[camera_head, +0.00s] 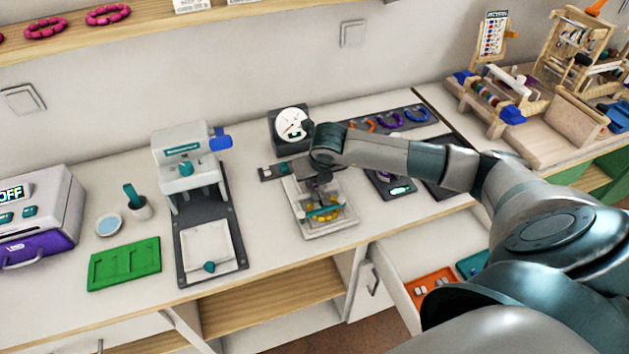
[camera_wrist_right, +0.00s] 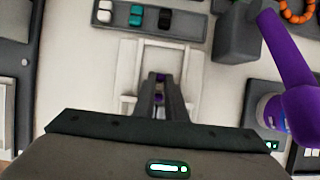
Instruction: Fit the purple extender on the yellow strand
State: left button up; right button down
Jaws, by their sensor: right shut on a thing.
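My right gripper (camera_head: 322,186) reaches down over a white tray board (camera_head: 328,233) in the head view. In the right wrist view its fingers (camera_wrist_right: 162,90) are shut on a small purple piece, which looks like the purple extender (camera_wrist_right: 160,78); only bits of it show between the fingertips. The yellow strand (camera_head: 331,216) lies on the board below the gripper, with a teal bar across it. The fingers hide part of the board, and I cannot tell whether the purple piece touches the strand. My left gripper is not in view.
A dark tray (camera_wrist_right: 152,20) with white, teal and black pieces lies behind the board. A dial gauge (camera_head: 291,123) stands behind it. A press (camera_head: 190,165) and a green tray (camera_head: 124,264) are on the left. A large purple handle (camera_wrist_right: 290,75) rises at right in the wrist view.

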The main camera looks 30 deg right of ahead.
jog(key=shift+s+a+f, duration=0.1)
jog(key=shift+s+f, duration=0.15)
jog(key=shift+f, duration=0.25)
jog(key=shift+s+a+f, duration=0.1)
jog(key=shift+s+f, duration=0.1)
jog(key=shift+f, duration=0.25)
jog(key=c, duration=1.8)
grip_release()
jog(key=shift+c, duration=0.2)
jog(key=shift+o, duration=0.6)
jog(key=shift+d+r, duration=0.1)
jog(key=shift+r, duration=0.05)
jog(key=shift+o, duration=0.3)
jog(key=shift+w+d+r+p, duration=0.3)
jog(key=shift+r+p, duration=0.15)
jog(key=shift+r, duration=0.15)
jog(key=shift+w+d+r+p, duration=0.15)
jog(key=shift+w+r+p, duration=0.2)
jog(key=shift+r, duration=0.25)
jog(key=shift+s+a+r+p, duration=0.15)
jog(key=shift+r+p, duration=0.3)
jog(key=shift+r, duration=0.7)
jog(key=shift+r+p, duration=0.5)
jog(key=shift+r, duration=0.65)
jog(key=shift+a, duration=0.1)
